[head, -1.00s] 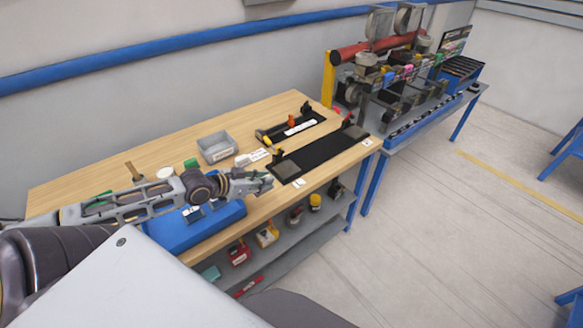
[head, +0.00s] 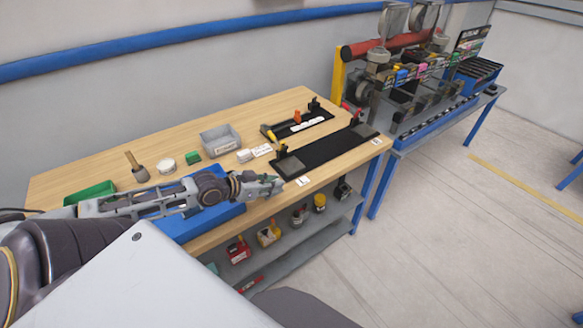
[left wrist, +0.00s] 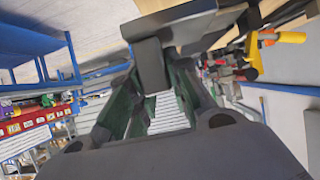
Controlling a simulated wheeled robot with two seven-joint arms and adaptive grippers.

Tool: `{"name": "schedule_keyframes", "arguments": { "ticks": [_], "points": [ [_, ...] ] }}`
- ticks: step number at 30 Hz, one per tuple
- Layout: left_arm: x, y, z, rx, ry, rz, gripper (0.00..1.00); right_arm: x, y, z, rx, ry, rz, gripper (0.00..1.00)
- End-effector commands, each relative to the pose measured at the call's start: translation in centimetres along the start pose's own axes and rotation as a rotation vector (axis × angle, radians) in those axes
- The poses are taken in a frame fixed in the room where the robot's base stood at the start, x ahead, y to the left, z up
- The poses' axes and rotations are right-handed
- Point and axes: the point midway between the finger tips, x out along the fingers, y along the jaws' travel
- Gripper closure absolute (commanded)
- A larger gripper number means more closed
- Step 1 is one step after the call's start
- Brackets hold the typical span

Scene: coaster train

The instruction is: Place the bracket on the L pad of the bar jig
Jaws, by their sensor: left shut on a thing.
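The black bar jig (head: 325,152) lies along the front right of the wooden table. It has a grey pad near each end: the left one (head: 290,166), with a small white card in front of it, and the right one (head: 364,131). My left gripper (head: 279,186) is just in front of the left pad, over the table's front edge. It is shut on a dark grey piece, probably the bracket (left wrist: 152,65), which shows between the fingers in the left wrist view. The bracket is too small to make out in the head view. My right gripper is out of view.
Behind the bar jig is a smaller black fixture (head: 297,124) with orange parts. A grey bin (head: 220,141), green block (head: 193,158), white round item (head: 166,166), mallet (head: 138,170) and green tray (head: 92,193) stand left. A blue case (head: 200,222) lies under my arm.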

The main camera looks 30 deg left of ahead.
Motion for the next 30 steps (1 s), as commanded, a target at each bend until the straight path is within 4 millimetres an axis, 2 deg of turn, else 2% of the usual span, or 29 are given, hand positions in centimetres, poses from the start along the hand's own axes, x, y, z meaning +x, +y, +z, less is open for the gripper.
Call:
{"name": "schedule_keyframes", "arguments": {
  "ticks": [16, 30],
  "points": [
    [0.2, -0.1, -0.2, 0.002, 0.004, 0.000, 1.00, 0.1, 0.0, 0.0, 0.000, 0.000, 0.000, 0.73],
    [2.2, -1.6, -1.3, 0.003, 0.006, 0.000, 1.00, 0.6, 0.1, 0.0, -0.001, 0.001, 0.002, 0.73]
  ]
}}
